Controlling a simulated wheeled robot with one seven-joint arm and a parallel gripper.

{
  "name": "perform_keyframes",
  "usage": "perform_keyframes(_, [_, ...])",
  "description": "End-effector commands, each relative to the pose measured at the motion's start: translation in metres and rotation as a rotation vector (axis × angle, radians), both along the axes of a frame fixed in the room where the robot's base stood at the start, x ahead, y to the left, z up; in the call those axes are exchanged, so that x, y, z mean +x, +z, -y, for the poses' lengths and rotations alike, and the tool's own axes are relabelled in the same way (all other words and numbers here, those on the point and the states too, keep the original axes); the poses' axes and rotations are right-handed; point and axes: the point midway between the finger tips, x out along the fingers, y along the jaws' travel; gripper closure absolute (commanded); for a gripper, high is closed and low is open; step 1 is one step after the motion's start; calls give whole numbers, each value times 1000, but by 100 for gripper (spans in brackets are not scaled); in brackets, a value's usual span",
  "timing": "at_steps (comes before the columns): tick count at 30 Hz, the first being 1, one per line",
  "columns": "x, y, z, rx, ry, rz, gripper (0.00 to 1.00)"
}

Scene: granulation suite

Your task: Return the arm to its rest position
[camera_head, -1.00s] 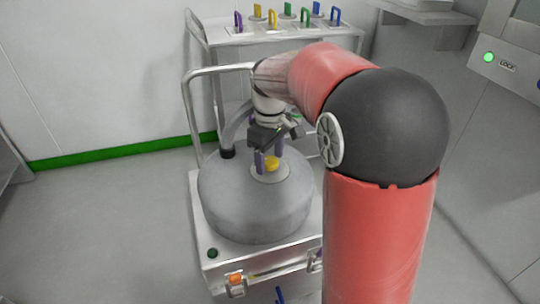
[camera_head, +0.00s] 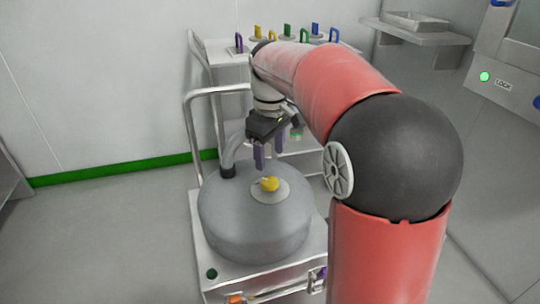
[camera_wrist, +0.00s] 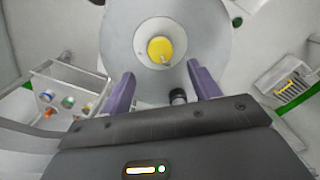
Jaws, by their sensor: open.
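My gripper (camera_head: 259,157) hangs from my red and black arm above the grey round vessel (camera_head: 250,228). Its two purple fingers are apart with nothing between them; they also show in the wrist view (camera_wrist: 163,88). A yellow knob (camera_head: 269,184) sits on a pale disc on top of the vessel, below the fingertips and apart from them. In the wrist view the yellow knob (camera_wrist: 160,49) lies beyond the fingers, near the top centre.
The vessel stands on a metal cart (camera_head: 207,262) with a tall handle. Behind it is a metal rack (camera_head: 225,52) with several coloured handles. A wall shelf (camera_head: 415,35) holds a tray at the upper right. Open floor (camera_head: 90,235) lies to the left.

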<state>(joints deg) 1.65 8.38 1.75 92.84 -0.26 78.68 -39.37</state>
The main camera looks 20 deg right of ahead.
Motion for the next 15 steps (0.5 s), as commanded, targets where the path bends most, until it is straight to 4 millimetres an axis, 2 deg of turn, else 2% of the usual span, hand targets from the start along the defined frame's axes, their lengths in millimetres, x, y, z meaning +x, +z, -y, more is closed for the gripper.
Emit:
perform_keyframes(5, [-1,0,0,0,-1,1,39])
perform_keyframes(8, [-9,4,0,-1,-22,18,39])
perform_keyframes(11, [-32,11,-1,0,-82,65,39])
perform_keyframes(15, [-82,17,-1,13,-223,167,39])
